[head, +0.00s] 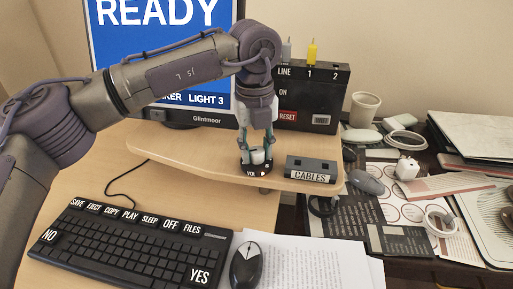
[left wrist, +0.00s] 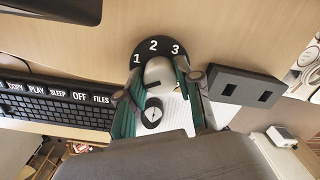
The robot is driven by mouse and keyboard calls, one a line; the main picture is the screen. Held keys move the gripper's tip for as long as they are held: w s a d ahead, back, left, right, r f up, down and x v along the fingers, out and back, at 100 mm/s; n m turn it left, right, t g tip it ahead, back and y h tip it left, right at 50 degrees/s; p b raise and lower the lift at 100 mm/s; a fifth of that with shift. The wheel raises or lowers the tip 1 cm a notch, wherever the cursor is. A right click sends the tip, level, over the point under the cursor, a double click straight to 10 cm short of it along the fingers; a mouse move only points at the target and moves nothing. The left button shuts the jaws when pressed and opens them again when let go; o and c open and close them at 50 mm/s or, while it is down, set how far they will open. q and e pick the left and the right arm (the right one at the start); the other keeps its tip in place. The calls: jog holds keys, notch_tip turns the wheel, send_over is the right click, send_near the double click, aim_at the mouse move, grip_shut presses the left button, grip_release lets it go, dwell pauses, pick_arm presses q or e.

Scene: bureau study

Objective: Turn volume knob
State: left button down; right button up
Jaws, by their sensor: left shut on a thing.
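The volume knob is a light grey cap on a round black base (head: 254,169) marked "VOL", near the front edge of the wooden shelf. My left gripper (head: 257,148) points down over it, with its fingers on both sides of the cap. In the left wrist view the knob cap (left wrist: 159,72) sits between the fingers of the left gripper (left wrist: 163,88), which is shut on it. The black base (left wrist: 152,48) shows the numbers 1, 2 and 3 there. The knob's pointer mark cannot be made out. My right gripper is not in view.
A black "CABLES" box (head: 311,169) stands just right of the knob. Behind are a black switch box (head: 310,98) and a monitor (head: 105,60) reading "READY". A keyboard (head: 130,245), mouse (head: 246,264) and papers (head: 310,262) lie in front. The right side is cluttered.

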aim_at(255, 150)
pick_arm(q)
jog(key=shift+r, duration=0.1)
jog(key=c, duration=0.8)
grip_release()
jog(key=shift+o, duration=0.2)
notch_tip(255, 150, up, 12)
jog(key=shift+a, duration=0.2)
